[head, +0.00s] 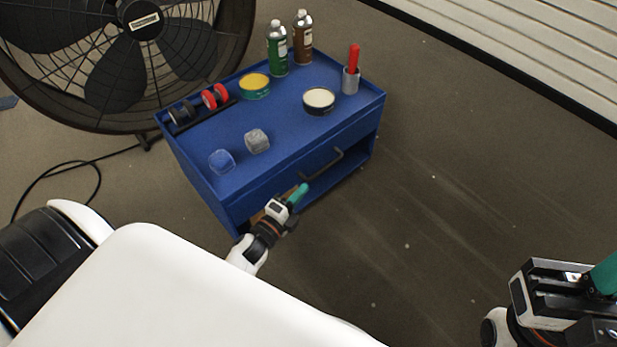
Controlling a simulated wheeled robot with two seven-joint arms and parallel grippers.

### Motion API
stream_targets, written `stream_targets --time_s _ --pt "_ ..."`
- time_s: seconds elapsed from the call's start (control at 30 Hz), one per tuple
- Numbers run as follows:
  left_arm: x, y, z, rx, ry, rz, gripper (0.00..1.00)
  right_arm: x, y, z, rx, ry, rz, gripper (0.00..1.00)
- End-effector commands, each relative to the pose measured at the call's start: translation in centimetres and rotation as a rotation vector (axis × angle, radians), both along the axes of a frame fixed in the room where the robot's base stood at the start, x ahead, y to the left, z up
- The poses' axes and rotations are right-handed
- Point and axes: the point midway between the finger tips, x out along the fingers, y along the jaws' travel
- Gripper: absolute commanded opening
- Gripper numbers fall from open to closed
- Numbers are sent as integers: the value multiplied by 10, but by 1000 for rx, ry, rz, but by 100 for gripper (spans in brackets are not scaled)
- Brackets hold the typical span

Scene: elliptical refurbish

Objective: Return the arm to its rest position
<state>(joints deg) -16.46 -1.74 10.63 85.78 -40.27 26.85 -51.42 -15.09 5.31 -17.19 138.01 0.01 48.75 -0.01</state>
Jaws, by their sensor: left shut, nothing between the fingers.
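My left gripper (299,193) is shut and empty, with its green fingertips close together. It shows in front of the blue cart (262,178), below and left of the drawer handle (322,166). I cannot tell whether it touches the cart. My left arm reaches up to it from behind my white body. My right gripper (603,275) is at the lower right, over the floor and well away from the cart. The picture's edge cuts it off, and only one green finger part shows.
On the cart top are a blue block (221,161), a grey block (257,141), tins (319,101), spray cans (278,50), a cup with a red-handled tool (351,80) and red and black rollers (214,96). A large fan (120,60) stands behind left. The floor (450,190) at right is clear.

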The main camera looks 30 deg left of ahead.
Motion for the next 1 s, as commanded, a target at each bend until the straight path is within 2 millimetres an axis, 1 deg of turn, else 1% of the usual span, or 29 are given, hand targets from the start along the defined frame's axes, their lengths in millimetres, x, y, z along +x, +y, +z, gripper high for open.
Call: stream_targets --time_s 0.1,0.27,0.37,0.47,0.57,0.6,0.63,0.67,0.7,0.77,0.8,0.9,1.0 --pt "-6 0 0 0 -1 0 0 -1 0 0 0 5 1 0" --pt "-7 0 1 -1 -3 -1 0 -1 0 -1 1 7 0 0" --pt "-4 -5 14 -32 -33 -16 0 -1 0 -1 1 8 0 0" --pt "2 -19 53 -134 -119 -62 0 -1 0 -1 2 11 0 0" --pt "3 -43 116 -309 -250 -156 0 -1 0 -1 2 17 1 0" --pt "0 -54 146 -393 -308 -207 0 -2 0 -2 2 20 1 0" --pt "-4 -62 168 -459 -349 -248 0 -2 -1 -2 2 22 1 0" --pt "-9 -69 189 -525 -388 -291 0 -2 0 -2 2 24 0 0" --pt "-17 -78 218 -614 -440 -354 0 -2 -1 -2 2 26 1 0" --pt "-32 -90 258 -744 -508 -452 0 -3 -1 -3 2 29 1 0" --pt "-43 -96 283 -826 -548 -516 0 -3 -1 -3 3 30 1 0" --pt "-68 -105 328 -992 -617 -654 0 -4 -1 -4 4 35 1 0" --pt "-90 -108 362 -1118 -665 -770 0 -4 -1 -4 4 38 1 0"
